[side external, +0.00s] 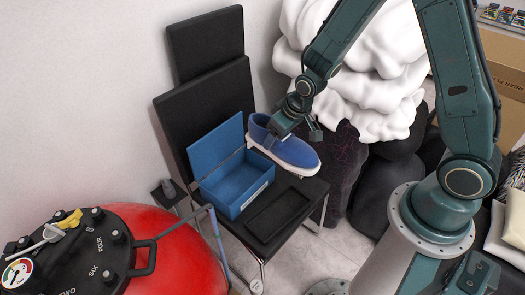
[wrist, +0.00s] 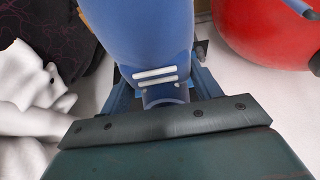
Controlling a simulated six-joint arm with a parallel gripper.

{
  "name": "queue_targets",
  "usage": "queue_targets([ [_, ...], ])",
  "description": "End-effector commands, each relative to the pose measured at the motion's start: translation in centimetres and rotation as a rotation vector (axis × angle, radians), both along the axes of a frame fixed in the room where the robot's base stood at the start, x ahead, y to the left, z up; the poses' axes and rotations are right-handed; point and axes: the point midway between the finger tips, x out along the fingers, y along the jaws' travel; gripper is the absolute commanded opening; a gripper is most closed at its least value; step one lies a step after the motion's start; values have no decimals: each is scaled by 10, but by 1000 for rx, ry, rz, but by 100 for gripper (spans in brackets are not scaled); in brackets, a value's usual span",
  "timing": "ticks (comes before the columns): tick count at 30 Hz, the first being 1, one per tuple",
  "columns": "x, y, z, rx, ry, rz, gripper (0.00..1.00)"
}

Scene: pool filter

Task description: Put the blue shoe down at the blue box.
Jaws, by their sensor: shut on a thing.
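The blue shoe (side external: 290,151) has a white sole and is held in the air above the black chair, its toe pointing right. My gripper (side external: 282,127) is shut on the shoe's upper near the heel opening. In the wrist view the blue shoe (wrist: 140,35) fills the upper middle, in front of my gripper (wrist: 160,88). The blue box (side external: 237,200) stands on the chair seat with its lid raised at the back, and its visible inside looks empty. In the side view the shoe is at the box's upper right and overlaps its edge. I cannot tell the exact height gap.
A shallow black tray (side external: 278,216) lies on the chair seat (side external: 312,190) right of the box. The black chair back (side external: 205,105) rises behind the box. A red tank (side external: 180,262) stands at the front left. White billowy material (side external: 375,85) and dark bags (side external: 385,190) stand behind my arm.

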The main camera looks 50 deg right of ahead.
Motion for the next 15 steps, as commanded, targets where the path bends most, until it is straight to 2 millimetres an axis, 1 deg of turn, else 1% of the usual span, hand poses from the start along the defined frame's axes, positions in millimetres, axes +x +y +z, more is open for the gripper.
queue_targets([
  [5, 4, -1, -12, 1, 3, 60, 37],
  [8, 7, -2, -23, 2, 3, 119, 37],
  [15, 15, -4, -59, 3, 3, 306, 37],
])
